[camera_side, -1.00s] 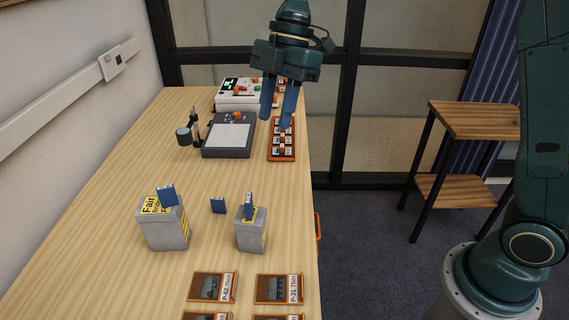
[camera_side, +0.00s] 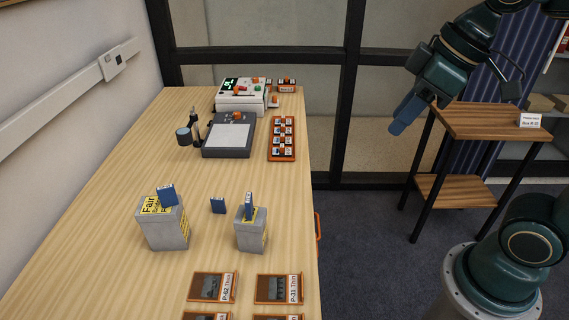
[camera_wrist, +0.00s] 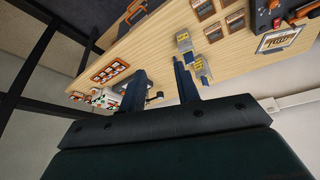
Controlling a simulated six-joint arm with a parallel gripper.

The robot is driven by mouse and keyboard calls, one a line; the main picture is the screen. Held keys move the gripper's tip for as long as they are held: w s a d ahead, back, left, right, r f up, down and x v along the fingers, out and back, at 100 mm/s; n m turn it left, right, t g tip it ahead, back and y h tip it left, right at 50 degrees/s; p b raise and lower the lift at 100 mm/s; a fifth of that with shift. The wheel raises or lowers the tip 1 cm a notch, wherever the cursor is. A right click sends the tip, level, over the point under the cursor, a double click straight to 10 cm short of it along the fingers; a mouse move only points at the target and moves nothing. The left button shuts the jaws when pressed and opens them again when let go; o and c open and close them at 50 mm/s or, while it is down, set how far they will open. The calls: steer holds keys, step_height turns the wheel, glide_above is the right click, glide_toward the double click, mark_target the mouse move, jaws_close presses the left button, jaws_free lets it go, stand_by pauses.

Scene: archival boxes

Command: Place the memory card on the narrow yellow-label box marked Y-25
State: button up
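Two grey boxes with yellow labels stand on the table in the side view: a wider one (camera_side: 165,228) at left and a narrower one (camera_side: 250,236) at right. The mark Y-25 is not readable. One blue card (camera_side: 167,194) stands on the wider box, another blue card (camera_side: 249,205) is upright on the narrow box, and a third blue card (camera_side: 217,205) is on the table between and behind them. My gripper (camera_side: 407,118) is off the table to the right, tilted, far from the boxes. In the wrist view its fingers (camera_wrist: 160,85) are apart with nothing between them.
A grey device with a pale panel (camera_side: 230,135), an orange rack (camera_side: 283,140) and a white instrument (camera_side: 240,95) stand at the back of the table. Framed labelled trays (camera_side: 213,287) lie at the front. A wooden stand (camera_side: 480,120) with a small sign is close to my gripper.

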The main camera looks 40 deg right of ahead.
steer(key=s+d+f+m+t+h, duration=0.1)
steer(key=s+d+f+m, duration=0.2)
steer(key=s+m, duration=0.1)
steer(key=shift+s+d, duration=0.4)
steer(key=shift+s, duration=0.25)
stand_by(0.9)
